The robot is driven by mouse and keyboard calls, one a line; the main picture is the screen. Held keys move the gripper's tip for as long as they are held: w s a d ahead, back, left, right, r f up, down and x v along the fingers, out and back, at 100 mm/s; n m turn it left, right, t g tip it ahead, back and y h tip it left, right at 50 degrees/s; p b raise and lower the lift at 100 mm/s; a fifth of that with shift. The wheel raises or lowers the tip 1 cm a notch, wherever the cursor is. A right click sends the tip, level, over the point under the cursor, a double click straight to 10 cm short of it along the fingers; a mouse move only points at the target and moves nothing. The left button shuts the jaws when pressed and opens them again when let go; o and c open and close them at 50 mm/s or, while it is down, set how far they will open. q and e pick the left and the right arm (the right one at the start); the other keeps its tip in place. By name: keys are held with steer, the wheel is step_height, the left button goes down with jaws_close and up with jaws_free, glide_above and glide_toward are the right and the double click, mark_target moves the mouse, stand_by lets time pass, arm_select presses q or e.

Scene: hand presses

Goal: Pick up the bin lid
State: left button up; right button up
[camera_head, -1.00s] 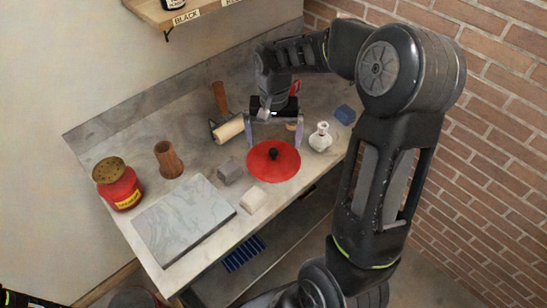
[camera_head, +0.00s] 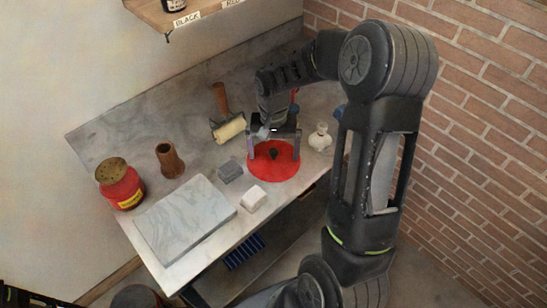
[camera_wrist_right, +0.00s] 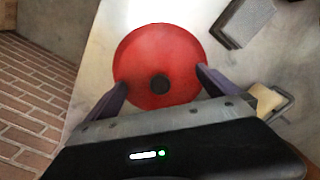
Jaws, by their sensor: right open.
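The bin lid (camera_head: 272,172) is a red disc with a black knob, lying on the grey bench top near its front edge. It also shows in the right wrist view (camera_wrist_right: 165,55), with its dark knob (camera_wrist_right: 159,84) between the fingers. My right gripper (camera_head: 274,154) is open, with its two fingers just above the lid on either side of the knob. I cannot tell whether the fingers touch the lid. In the head view a dark piece at the left bottom corner may be part of my left arm, but no left gripper shows.
A stone slab (camera_head: 185,222), a brown wooden cup (camera_head: 169,160) and a red can (camera_head: 121,185) are farther left. A brick wall (camera_head: 480,130) bounds the right.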

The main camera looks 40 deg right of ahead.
steer(key=shift+c, duration=0.2)
steer(key=shift+s+a+f, duration=0.15)
steer(key=shift+s, duration=0.05)
jaws_close()
stand_by(0.7)
